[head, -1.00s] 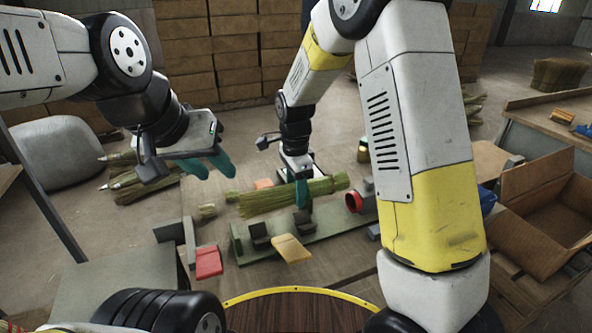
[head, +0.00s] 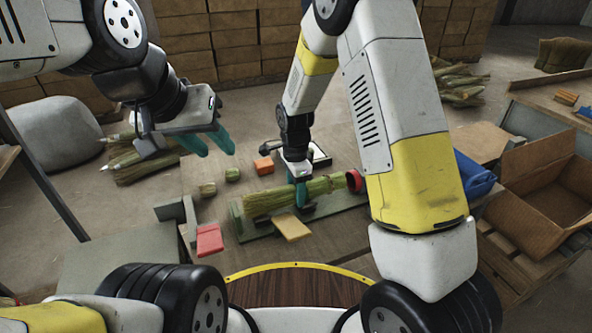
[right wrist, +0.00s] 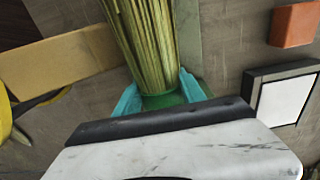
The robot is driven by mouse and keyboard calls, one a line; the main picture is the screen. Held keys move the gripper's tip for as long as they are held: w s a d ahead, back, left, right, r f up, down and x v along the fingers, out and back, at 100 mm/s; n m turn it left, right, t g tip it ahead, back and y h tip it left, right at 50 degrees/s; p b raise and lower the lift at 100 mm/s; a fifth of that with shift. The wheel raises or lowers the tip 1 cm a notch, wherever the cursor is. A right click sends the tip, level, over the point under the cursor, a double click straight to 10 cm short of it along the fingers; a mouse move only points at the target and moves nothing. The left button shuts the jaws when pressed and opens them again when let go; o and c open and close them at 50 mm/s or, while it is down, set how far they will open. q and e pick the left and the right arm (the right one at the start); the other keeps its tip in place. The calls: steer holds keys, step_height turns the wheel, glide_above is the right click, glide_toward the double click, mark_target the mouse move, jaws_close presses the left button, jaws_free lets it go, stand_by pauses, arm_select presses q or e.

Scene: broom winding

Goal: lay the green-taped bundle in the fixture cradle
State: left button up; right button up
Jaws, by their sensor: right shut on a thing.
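The green-taped bundle (head: 268,201) of straw lies roughly level along the green fixture base (head: 345,222), covering most of the dark cradle blocks. My right gripper (head: 301,193) is shut around it from above, near its middle. In the right wrist view the teal fingers sit either side of the bundle (right wrist: 150,45) at its green tape (right wrist: 165,100). I cannot tell whether the bundle rests in the cradle or hangs just above it. My left gripper (head: 208,143) is open and empty, up and to the left, apart from the bundle.
A red block (head: 209,240) and a yellow block (head: 292,227) are at the fixture's near side. An orange block (head: 264,165) and short straw pieces (head: 207,189) lie behind it. A red ring (head: 354,181) is at the bundle's right end. An open cardboard box (head: 545,195) stands right.

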steer(key=shift+s+f, duration=0.25)
steer(key=shift+f, duration=0.3)
steer(key=o, duration=1.5)
steer(key=shift+f, duration=0.1)
steer(key=shift+c, duration=0.2)
steer(key=shift+w+a+r, duration=0.1)
steer(key=shift+w+r, duration=0.05)
steer(key=shift+r, duration=1.4)
steer(key=shift+w+r, duration=0.2)
steer(key=shift+r, duration=1.3)
steer(key=shift+w+a+r, duration=0.1)
steer(key=shift+w+r, duration=0.05)
steer(key=shift+r, duration=1.4)
